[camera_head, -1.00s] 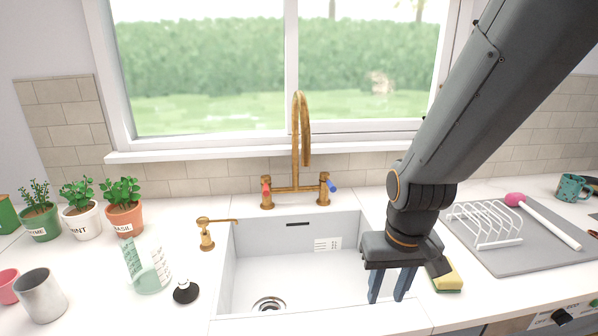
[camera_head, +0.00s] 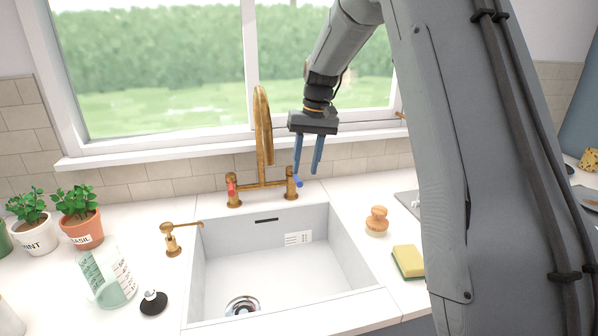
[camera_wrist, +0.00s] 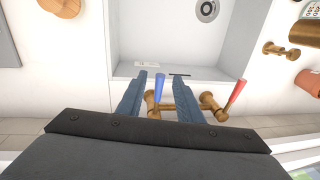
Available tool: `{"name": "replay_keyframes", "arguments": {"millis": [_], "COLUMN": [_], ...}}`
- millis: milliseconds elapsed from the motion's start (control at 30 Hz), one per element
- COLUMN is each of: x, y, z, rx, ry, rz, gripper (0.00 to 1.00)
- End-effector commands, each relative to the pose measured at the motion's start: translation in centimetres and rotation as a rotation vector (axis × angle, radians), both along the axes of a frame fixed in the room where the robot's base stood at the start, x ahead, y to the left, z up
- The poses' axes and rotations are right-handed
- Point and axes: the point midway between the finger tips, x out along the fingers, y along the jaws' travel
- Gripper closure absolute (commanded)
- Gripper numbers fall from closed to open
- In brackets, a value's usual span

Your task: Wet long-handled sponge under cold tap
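The brass tap (camera_head: 263,130) stands behind the white sink, with a red lever (camera_head: 231,188) on its left and the blue cold lever (camera_head: 298,182) on its right. No water shows under the spout. My gripper (camera_head: 306,174) is open and empty, its fingers pointing down at the blue lever. In the wrist view, the blue lever (camera_wrist: 158,92) appears between my two fingers (camera_wrist: 160,80), with gaps on both sides; I cannot tell how deep it sits between them. The long-handled sponge is not visible now; my arm covers much of the right-hand counter.
The sink (camera_head: 210,270) is empty. Right of it stand a wooden brush (camera_head: 376,222) and a yellow-green sponge (camera_head: 407,261). A brass soap dispenser (camera_head: 172,242), a black-based stopper (camera_head: 152,304), a glass jug (camera_head: 106,280) and potted herbs (camera_head: 78,215) are on the left. The window sill (camera_head: 200,147) is behind.

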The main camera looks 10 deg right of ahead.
Motion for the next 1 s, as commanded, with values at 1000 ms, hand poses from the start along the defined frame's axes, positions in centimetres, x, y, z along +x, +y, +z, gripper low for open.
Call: {"name": "replay_keyframes", "arguments": {"millis": [1000], "x": [5.0], "y": [0.8], "z": [-5.4], "rx": [0.048], "ry": [0.014], "rz": [0.016], "gripper": [0.67]}}
